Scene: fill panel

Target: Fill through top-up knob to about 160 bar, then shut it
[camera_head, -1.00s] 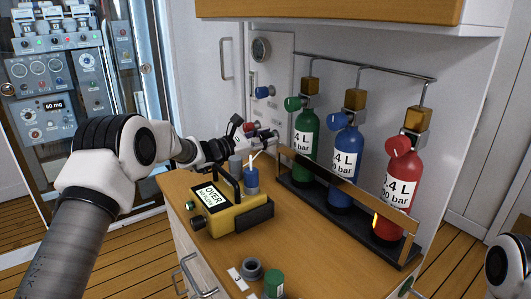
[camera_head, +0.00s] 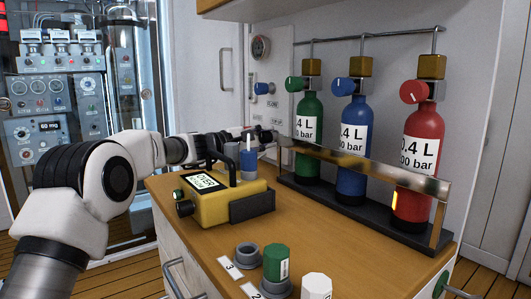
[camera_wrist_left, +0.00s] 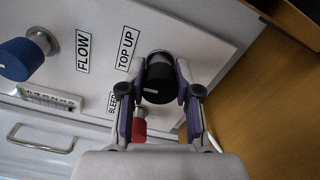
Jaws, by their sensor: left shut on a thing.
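The top-up knob (camera_wrist_left: 159,80) is black and round, beside the "TOP UP" label on the white panel (camera_wrist_left: 105,22) in the left wrist view. My left gripper (camera_wrist_left: 160,92) has its two fingers shut on it, one on each side. My right gripper is not in view.
A blue knob (camera_wrist_left: 25,54) is by the "FLOW" label, and a red knob (camera_wrist_left: 138,128) sits close to my fingers. A yellow device (camera_head: 235,205) stands on the counter. Green (camera_head: 309,130), blue (camera_head: 354,130) and red (camera_head: 420,140) cylinders stand behind a metal rail (camera_head: 365,165).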

